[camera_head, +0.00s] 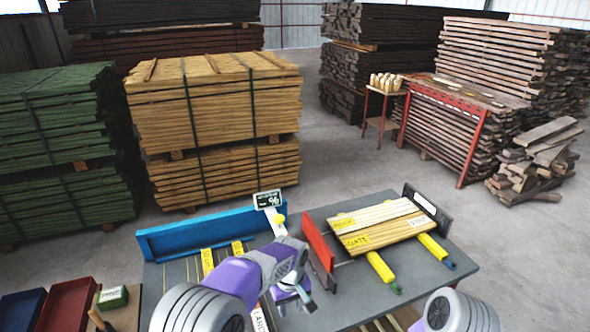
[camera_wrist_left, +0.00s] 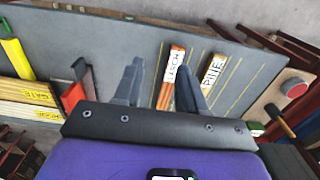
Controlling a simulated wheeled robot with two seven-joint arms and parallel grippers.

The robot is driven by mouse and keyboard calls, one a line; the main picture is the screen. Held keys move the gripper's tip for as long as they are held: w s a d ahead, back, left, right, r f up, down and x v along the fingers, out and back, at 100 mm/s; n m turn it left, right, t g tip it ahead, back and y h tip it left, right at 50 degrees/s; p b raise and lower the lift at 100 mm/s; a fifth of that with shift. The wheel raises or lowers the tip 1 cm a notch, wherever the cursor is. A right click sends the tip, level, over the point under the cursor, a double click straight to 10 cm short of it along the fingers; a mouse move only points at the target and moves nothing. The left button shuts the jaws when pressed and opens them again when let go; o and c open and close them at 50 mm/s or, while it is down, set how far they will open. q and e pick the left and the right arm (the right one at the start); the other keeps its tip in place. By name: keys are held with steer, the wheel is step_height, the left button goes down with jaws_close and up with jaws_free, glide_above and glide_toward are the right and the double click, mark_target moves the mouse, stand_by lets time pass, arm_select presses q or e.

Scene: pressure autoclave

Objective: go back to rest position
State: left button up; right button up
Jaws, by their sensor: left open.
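My left gripper (camera_head: 293,300) hangs over the dark work table (camera_head: 345,292), its purple wrist above it. In the left wrist view the two dark fingers (camera_wrist_left: 159,66) are spread with nothing gripped between them. A strip labelled LARCH (camera_wrist_left: 172,76) shows beyond the gap, with a strip labelled PINE (camera_wrist_left: 213,72) beside the right finger. The LARCH label also shows at the bottom of the head view (camera_head: 259,319). My right arm shows only as a rounded link at the bottom right; its gripper is out of view.
Light boards (camera_head: 385,224) lie on yellow bars between a red plate (camera_head: 317,247) and a black plate (camera_head: 427,211). A blue rail (camera_head: 205,232) edges the table's back left. Lumber stacks (camera_head: 215,110) stand behind, with open floor between.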

arm_select(q)
steer(key=s+a+f+h+b, duration=0.1)
steer(key=a+f+b, duration=0.1)
steer(key=f, duration=0.5)
steer(key=s+a+f+b, duration=0.1)
steer(key=a+f, duration=0.1)
steer(key=f, duration=0.5)
steer(key=s+a+f+h+b, duration=0.1)
steer(key=s+a+f+b, duration=0.1)
steer(key=s+f, duration=0.8)
steer(key=s+a+f+m+h+b, duration=0.1)
steer(key=s+f+b, duration=0.4)
steer(key=s+f, duration=0.5)
steer(key=shift+s+a+f+m+t+h+b, duration=0.15)
steer(key=shift+s+a+m+t+h+b, duration=0.2)
steer(key=shift+a+h, duration=0.35)
arm_select(e)
step_height(320, 180, down, 11)
steer(key=shift+w+r, duration=0.15)
steer(key=shift+r, duration=0.05)
